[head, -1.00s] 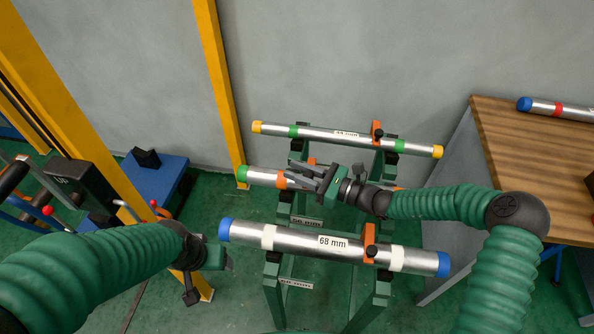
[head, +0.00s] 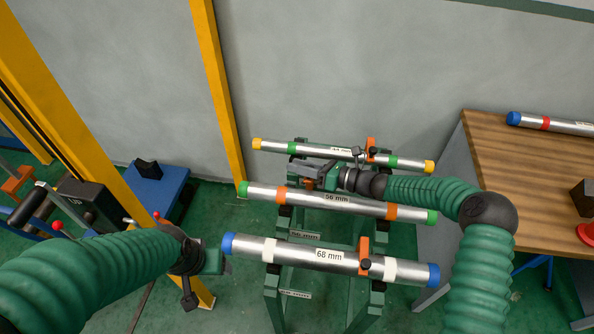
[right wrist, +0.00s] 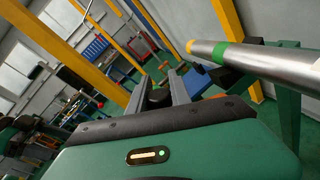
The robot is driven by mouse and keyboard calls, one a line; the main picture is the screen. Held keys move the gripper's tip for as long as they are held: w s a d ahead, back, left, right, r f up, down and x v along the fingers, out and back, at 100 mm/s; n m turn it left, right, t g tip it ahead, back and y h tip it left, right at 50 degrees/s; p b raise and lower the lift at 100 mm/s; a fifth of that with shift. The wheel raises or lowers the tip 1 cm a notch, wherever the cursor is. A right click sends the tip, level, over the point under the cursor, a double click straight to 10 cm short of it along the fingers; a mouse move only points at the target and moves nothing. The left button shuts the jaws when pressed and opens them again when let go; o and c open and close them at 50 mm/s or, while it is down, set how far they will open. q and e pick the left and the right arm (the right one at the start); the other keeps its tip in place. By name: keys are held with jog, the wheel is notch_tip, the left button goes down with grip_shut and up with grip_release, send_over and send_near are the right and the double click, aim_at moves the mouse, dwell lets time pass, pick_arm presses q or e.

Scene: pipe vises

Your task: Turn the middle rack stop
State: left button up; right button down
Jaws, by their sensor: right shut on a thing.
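The middle rack holds the 56 mm pipe (head: 337,198), with green caps and orange bands. A small orange part, seemingly the middle rack stop (head: 308,183), shows behind the left part of this pipe, mostly hidden by my right gripper (head: 299,169). That gripper reaches in from the right between the 56 mm and 44 mm pipes. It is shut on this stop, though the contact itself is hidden. In the right wrist view its fingers (right wrist: 163,88) point away, with a gap between them. My left gripper (head: 212,262) hangs left of the rack; its fingers cannot be made out.
The 44 mm pipe (head: 342,150) lies behind, with an orange stop (head: 370,148) upright on its right. The 68 mm pipe (head: 328,255) lies in front, with another upright orange stop (head: 364,250). A wooden bench (head: 485,150) stands right; a yellow post (head: 218,90) stands left.

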jog(key=shift+w+d+r, duration=0.1)
jog(key=shift+w+d, duration=0.1)
jog(key=shift+w, duration=0.35)
jog(key=shift+w+d, duration=0.15)
jog(key=shift+w, duration=0.35)
jog(key=c, duration=1.2)
grip_release()
jog(key=shift+w, duration=0.1)
jog(key=b+v, duration=0.1)
jog(key=v, duration=1.6)
jog(key=shift+w, duration=0.1)
